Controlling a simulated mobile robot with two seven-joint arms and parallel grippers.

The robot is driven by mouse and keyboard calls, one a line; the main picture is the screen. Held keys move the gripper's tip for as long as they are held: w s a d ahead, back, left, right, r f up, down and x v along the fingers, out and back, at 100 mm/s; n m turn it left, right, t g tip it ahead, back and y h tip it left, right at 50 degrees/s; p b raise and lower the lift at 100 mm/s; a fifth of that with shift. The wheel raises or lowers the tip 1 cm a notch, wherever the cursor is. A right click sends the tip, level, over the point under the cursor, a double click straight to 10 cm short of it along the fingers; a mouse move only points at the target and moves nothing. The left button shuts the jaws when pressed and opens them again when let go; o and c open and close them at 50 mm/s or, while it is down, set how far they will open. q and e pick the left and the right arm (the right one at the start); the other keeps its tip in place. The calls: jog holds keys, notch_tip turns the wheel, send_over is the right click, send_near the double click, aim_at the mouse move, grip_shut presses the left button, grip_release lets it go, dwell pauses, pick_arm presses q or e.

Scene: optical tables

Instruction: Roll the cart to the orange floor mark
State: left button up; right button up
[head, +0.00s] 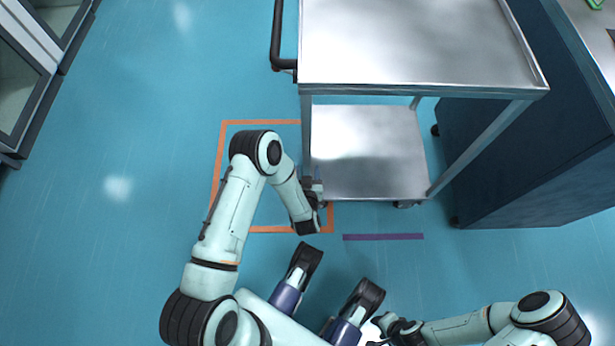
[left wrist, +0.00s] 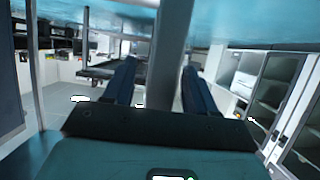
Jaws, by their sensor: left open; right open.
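The steel cart (head: 415,40) stands upright at the upper middle of the head view, with a lower shelf (head: 365,150) and a black handle (head: 277,35) on its left side. The orange floor mark (head: 218,165) is a square outline on the floor at the cart's left. The cart's left edge overlaps the mark's right part; most of the cart is outside it. My left gripper (head: 317,187) is open at the cart's near left leg. In the left wrist view, a grey post (left wrist: 172,45) stands between the open fingers; contact is unclear. My right gripper (head: 382,324) is open, low and apart from the cart.
A purple floor line (head: 383,237) lies in front of the cart. A dark blue cabinet or table (head: 530,150) stands close at the cart's right. Glass-door cabinets (head: 30,75) are at the upper left. The floor left of the mark is clear.

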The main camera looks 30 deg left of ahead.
dwell(0.3)
pick_arm(q)
grip_shut()
dwell(1.3)
